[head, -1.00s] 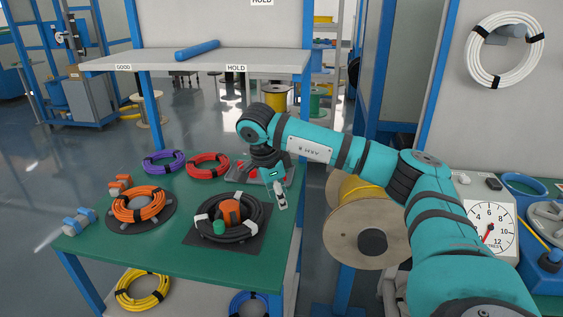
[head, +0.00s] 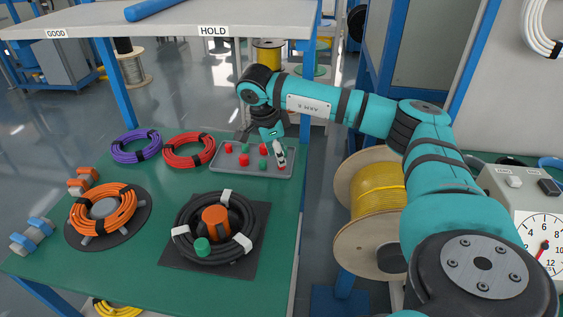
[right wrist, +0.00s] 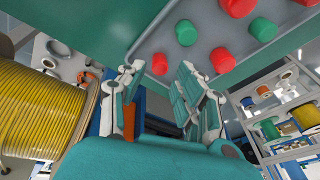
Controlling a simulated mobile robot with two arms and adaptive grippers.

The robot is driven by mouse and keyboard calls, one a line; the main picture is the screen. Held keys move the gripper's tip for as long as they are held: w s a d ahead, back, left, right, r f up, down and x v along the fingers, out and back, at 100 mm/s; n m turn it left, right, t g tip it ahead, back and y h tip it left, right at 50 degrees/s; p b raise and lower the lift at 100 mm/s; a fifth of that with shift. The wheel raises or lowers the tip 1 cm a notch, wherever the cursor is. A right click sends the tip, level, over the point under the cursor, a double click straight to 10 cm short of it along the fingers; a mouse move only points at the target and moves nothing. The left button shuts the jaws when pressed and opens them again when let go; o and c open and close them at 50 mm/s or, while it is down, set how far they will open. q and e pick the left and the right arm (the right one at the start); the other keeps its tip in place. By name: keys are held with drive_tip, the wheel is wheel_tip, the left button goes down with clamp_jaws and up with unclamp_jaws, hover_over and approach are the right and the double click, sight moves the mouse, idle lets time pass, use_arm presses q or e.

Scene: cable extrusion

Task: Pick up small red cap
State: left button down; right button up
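Several small red caps and green caps lie on a grey tray (head: 220,172) at the back right of the green table. One small red cap (head: 228,148) is at the tray's left; another red cap (head: 282,168) is at its right, by my gripper's tip. In the right wrist view, a small red cap (right wrist: 159,64) shows between the fingertips, with a larger-looking red cap (right wrist: 223,62) to its right. My right gripper (head: 278,155) hangs over the tray's right part. Its fingers (right wrist: 160,74) are apart and hold nothing. My left gripper is out of view.
Red (head: 189,150) and purple (head: 136,147) coils lie left of the tray. A black coil (head: 245,243), with a green cap (head: 202,246) inside, and an orange coil (head: 101,212) are nearer. A shelf (head: 175,50) overhangs behind. A yellow cable spool (head: 378,190) stands right of the table.

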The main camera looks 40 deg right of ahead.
sight(281, 168)
drive_tip(key=x, duration=0.3)
drive_tip(key=shift+d+f, duration=0.1)
drive_tip(key=shift+d, duration=0.05)
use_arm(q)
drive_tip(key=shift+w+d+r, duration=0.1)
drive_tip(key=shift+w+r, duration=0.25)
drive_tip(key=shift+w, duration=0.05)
use_arm(e)
drive_tip(key=shift+s, duration=0.1)
drive_tip(key=shift+c, duration=0.4)
drive_tip(key=c, duration=0.4)
wheel_tip(281, 168, up, 4)
drive_tip(key=w+a, duration=0.3)
drive_tip(key=w, duration=0.1)
drive_tip(key=w+a, duration=0.4)
drive_tip(key=w, duration=0.1)
drive_tip(key=w+a, duration=0.3)
drive_tip(key=w, duration=0.1)
drive_tip(key=shift+w+a+f, duration=0.15)
drive_tip(key=shift+a+f, duration=0.05)
drive_tip(key=shift+a, duration=0.1)
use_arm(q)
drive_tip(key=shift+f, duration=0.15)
use_arm(e)
drive_tip(key=shift+w+a, duration=0.35)
drive_tip(key=shift+w, duration=0.1)
